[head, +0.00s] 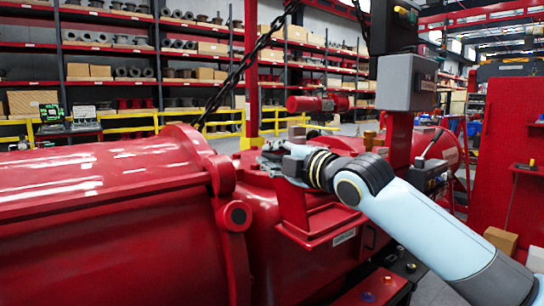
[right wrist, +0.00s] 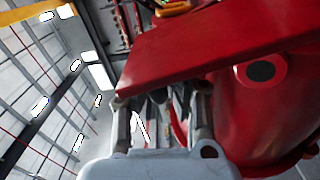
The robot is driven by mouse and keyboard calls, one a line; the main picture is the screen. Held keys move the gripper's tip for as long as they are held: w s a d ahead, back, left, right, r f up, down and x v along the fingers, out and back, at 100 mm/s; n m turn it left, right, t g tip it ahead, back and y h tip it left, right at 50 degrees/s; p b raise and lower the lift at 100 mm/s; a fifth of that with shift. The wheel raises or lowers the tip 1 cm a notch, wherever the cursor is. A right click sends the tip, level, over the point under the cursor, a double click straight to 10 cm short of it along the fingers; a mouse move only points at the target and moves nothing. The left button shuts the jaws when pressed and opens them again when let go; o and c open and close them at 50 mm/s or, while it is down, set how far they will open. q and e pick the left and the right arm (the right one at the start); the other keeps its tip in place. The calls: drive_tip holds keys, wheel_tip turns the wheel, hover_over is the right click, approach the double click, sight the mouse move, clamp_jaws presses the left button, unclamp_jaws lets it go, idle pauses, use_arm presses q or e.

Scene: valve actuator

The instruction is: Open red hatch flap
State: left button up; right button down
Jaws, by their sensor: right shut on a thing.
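The red hatch flap (right wrist: 215,50) shows in the right wrist view as a flat, tilted red plate crossing the picture above my fingers. My right gripper (right wrist: 165,105) reaches its lower edge with both fingers and is shut on it; the exact contact is partly hidden. In the head view my right gripper (head: 273,162) is at the top of the red actuator housing (head: 262,215), and the wrist and arm cover part of it. How far the flap stands open is hard to tell there. My left gripper is not in view.
A large red cylinder (head: 100,200) fills the left. A grey control box (head: 407,82) stands on a red post behind my right arm. A dark chain (head: 235,75) hangs behind the housing. Shelves and a yellow railing (head: 128,124) are farther back.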

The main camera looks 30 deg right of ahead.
drive_tip(key=c, duration=1.4)
unclamp_jaws()
drive_tip(key=shift+c, duration=0.2)
drive_tip(key=shift+o, duration=0.3)
drive_tip(key=shift+a+f, duration=0.1)
drive_tip(key=shift+f, duration=0.05)
drive_tip(key=shift+s+f, duration=0.15)
drive_tip(key=shift+s, duration=0.05)
drive_tip(key=s, duration=1.1)
drive_tip(key=shift+s+d+r, duration=0.25)
drive_tip(key=shift+d+r, duration=0.15)
drive_tip(key=shift+f, duration=0.1)
